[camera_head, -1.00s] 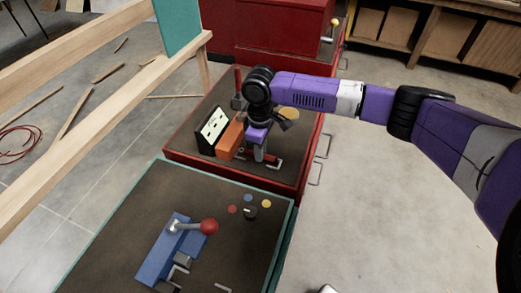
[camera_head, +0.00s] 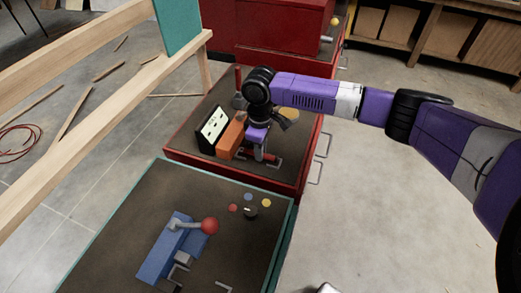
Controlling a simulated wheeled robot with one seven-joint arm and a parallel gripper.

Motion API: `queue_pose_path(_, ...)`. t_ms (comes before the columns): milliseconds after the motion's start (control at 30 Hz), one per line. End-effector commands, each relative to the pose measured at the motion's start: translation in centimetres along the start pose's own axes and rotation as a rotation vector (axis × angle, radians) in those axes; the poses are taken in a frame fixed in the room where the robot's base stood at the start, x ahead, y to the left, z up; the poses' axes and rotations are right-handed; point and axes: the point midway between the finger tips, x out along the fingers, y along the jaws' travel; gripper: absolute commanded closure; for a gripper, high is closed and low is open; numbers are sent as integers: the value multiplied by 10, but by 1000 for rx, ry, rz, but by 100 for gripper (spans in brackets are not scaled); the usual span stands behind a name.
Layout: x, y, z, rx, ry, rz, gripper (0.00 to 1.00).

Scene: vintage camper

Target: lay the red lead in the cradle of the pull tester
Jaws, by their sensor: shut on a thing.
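My gripper (camera_head: 261,155) points down over the brown top of a red cabinet, beside an orange block. It is shut on a thin red piece (camera_head: 271,159) that looks like the red lead. The fingertips and the lead are small and partly hidden by my wrist, so the exact grip is unclear. A blue bench device (camera_head: 160,252) with a red-knobbed lever, probably the pull tester, sits on the nearer teal-edged cabinet. Small grey metal parts at its lower right may be its cradle. My gripper is well away from this device.
The orange block (camera_head: 231,138) and a black-framed panel (camera_head: 212,130) stand left of my gripper. Red, blue and yellow discs and a black knob (camera_head: 250,212) are on the nearer top (camera_head: 120,225). A wooden frame (camera_head: 110,105) stands at left. Floor at right is clear.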

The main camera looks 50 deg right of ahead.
Motion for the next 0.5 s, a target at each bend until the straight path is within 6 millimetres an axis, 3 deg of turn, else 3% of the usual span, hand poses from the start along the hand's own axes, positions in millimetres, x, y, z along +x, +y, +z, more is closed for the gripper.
queue_pose_path(500,6,0,0,1,0,1,100)
